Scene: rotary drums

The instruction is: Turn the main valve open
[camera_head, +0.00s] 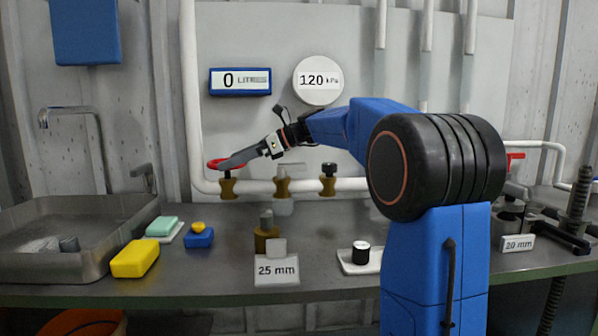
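A brass valve (227,188) with a red handwheel (214,162) stands on the white pipe at the left. Two more brass valves, one with a grey top (282,183) and one with a black top (328,181), stand to its right. No label shows which valve is the main one. My gripper (226,164) reaches left, and its grey fingers overlap the red handwheel in the picture. The fingers hide the wheel's right part. I cannot tell whether they touch or grip it, or how far apart they are.
A display reads 0 litres (240,81) and a gauge reads 120 kPa (318,80). The bench holds a sink (60,215), a yellow sponge (135,259), a brass fitting (266,236) and a 25 mm card (277,270). A red handle (514,157) shows behind my arm at right.

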